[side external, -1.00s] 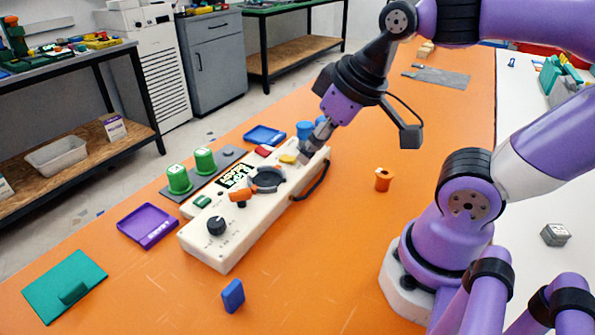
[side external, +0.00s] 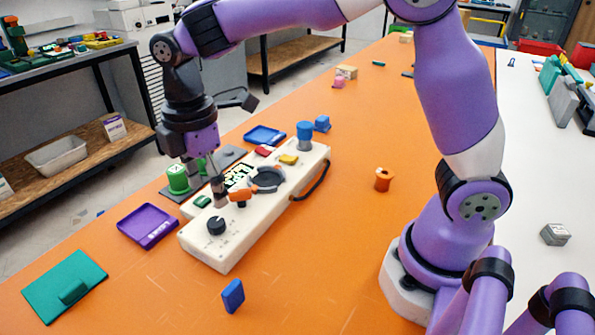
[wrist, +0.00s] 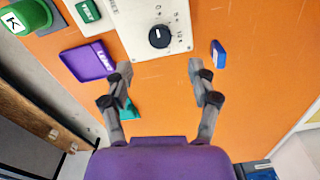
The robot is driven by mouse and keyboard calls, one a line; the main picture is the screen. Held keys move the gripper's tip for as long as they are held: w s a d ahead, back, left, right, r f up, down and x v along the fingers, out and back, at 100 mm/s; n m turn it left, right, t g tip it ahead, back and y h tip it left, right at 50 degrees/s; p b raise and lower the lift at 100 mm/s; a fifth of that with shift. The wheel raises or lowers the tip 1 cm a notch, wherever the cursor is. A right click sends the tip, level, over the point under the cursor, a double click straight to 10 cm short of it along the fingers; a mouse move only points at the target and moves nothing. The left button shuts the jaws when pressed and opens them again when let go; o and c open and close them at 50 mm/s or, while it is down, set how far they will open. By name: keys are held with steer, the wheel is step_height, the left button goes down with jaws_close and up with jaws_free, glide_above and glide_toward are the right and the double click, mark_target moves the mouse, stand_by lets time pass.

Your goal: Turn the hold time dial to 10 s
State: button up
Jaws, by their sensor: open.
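The black hold time dial (side external: 216,225) sits on the near end of the cream panel (side external: 206,247). In the wrist view the dial (wrist: 159,36) shows a white pointer line, with small printed marks around it that are too small to read fully. My gripper (side external: 217,187) hangs above the panel near the dial, apart from it. In the wrist view my gripper (wrist: 156,72) is open and empty, its two fingers spread to either side below the dial.
The panel also carries an orange lever (side external: 239,197), a dark ring (side external: 267,179), a green button (side external: 202,201) and a blue knob (side external: 305,131). A purple tray (side external: 148,226), a green cup (side external: 178,178) and a blue block (side external: 233,296) lie around it. An orange spool (side external: 384,179) stands right.

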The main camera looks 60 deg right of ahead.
mark_target(216, 221)
step_height(216, 221, down, 7)
steer(key=shift+r, duration=0.1)
jaws_close()
